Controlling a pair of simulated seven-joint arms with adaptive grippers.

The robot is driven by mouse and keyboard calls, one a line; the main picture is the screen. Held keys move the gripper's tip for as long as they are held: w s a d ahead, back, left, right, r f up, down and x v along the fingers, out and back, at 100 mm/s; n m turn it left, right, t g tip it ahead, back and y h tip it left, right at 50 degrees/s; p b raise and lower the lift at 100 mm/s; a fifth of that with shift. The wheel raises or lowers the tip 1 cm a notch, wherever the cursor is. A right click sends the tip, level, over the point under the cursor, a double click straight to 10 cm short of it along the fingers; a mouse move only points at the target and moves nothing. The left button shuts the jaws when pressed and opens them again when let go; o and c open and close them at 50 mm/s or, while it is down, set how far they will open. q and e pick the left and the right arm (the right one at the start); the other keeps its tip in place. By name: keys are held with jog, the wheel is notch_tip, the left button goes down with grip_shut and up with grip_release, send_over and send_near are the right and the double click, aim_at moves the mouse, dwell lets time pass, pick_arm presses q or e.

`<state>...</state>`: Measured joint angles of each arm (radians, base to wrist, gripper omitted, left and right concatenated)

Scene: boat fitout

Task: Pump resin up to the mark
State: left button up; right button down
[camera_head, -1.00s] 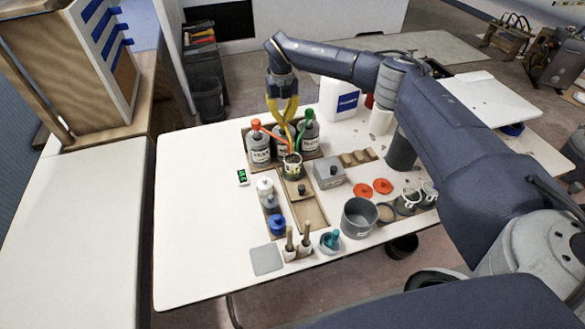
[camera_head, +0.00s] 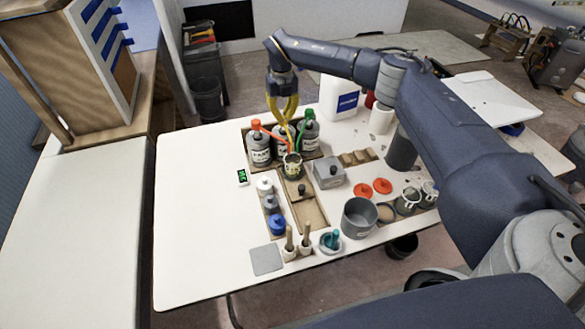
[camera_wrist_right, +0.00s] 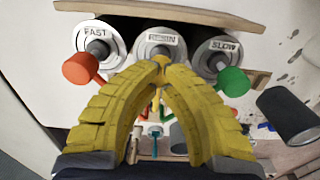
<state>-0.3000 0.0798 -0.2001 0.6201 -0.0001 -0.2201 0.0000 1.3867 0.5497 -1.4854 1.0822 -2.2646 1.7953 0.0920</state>
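The resin bottle (camera_wrist_right: 160,45) stands in the middle of three bottles, between the FAST bottle (camera_head: 259,149) with its red-orange pump and the SLOW bottle (camera_head: 308,136) with its green pump. My right gripper (camera_head: 286,119) has yellow fingers and points down over the resin bottle's yellow pump. In the right wrist view its fingertips (camera_wrist_right: 161,67) come together, hiding much of the pump head; contact with it cannot be told. A small cup (camera_head: 292,167) stands in front of the bottles, under the spouts. Its mark and fill level are too small to read. My left gripper is out of view.
A small green display (camera_head: 242,177) lies left of the bottles. A grey box (camera_head: 329,173), a grey pot (camera_head: 359,217), red lids (camera_head: 382,186) and brushes (camera_head: 305,239) stand nearby. The table's left side (camera_head: 195,220) is clear.

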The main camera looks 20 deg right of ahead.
jog(key=shift+r, duration=2.05)
jog(key=shift+r, duration=0.1)
jog(key=shift+r, duration=1.45)
